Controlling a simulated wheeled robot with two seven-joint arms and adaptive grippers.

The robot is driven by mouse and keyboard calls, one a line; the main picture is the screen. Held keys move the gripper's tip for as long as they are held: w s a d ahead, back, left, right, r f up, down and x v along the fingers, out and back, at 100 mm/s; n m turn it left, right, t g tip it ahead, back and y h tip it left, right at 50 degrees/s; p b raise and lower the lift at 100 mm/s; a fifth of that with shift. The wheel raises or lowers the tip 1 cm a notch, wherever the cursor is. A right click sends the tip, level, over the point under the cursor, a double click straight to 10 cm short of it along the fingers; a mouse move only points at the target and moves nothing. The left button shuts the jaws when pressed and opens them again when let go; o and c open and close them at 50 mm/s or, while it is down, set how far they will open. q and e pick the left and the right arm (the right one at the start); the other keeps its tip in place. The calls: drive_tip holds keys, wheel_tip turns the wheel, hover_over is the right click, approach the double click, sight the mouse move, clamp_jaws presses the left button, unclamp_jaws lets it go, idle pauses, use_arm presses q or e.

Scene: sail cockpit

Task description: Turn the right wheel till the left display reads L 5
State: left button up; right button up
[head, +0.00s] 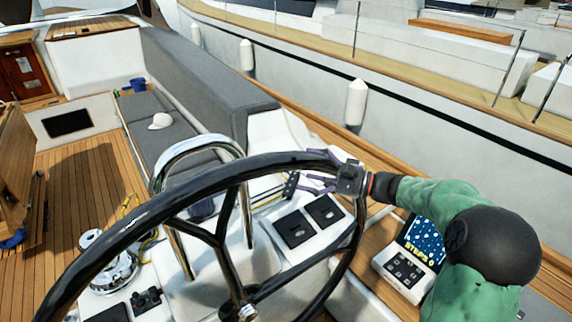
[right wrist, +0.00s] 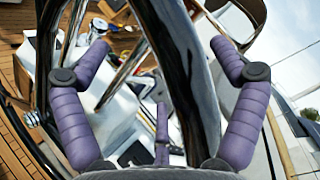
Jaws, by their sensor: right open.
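The black steering wheel (head: 240,168) fills the front of the head view, with its hub (head: 243,308) near the bottom edge. My right gripper (head: 317,171) is at the upper right of its rim. In the right wrist view its purple fingers (right wrist: 160,46) are spread open on both sides of the dark rim (right wrist: 190,85), not closed on it. Two dark square panels (head: 294,229) sit on the white console behind the wheel; no reading is legible on them. A box (head: 405,270) at the right has a blue screen (head: 423,240) with "STEPS 0" in yellow. My left gripper is out of view.
A chrome rail (head: 160,170) arches behind the wheel. A chrome winch (head: 110,262) and a small dark control (head: 147,300) are at lower left. A grey bench (head: 160,103) holds a white cap (head: 160,121). Wooden deck (head: 85,180) lies open at left.

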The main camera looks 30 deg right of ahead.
sight(297, 169)
drive_tip(key=p+x, duration=0.1)
drive_tip(key=x, duration=0.5)
drive_tip(key=shift+w+a, duration=0.15)
drive_tip(key=shift+w, duration=0.05)
drive_tip(key=c, duration=1.6)
drive_tip(key=shift+c, duration=0.5)
